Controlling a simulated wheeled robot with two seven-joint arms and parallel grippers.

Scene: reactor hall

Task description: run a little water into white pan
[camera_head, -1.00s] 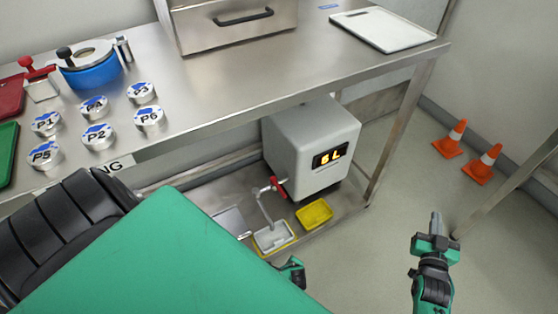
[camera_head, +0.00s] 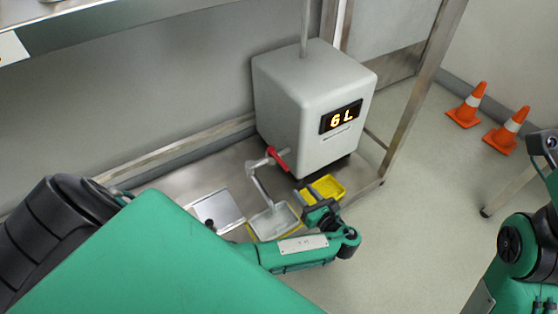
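A grey water tank (camera_head: 300,105) with a lit "6 L" display stands on the low steel shelf. Its tap has a red handle (camera_head: 279,158) and a grey spout (camera_head: 259,188) bent down to the white pan. The white pan (camera_head: 270,222) sits under the spout, with yellow showing around its edge. I cannot see any water running. My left gripper (camera_head: 312,200) is just right of the white pan, beside the yellow pan and in front of the tank. It looks apart from the red handle, and its finger opening is unclear. My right gripper is out of view.
A yellow pan (camera_head: 330,184) stands right of the white pan, partly hidden by my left gripper. A flat metal plate (camera_head: 217,210) lies to the left. A table leg (camera_head: 420,88) bounds the shelf at right. Two orange cones (camera_head: 467,104) stand on the floor.

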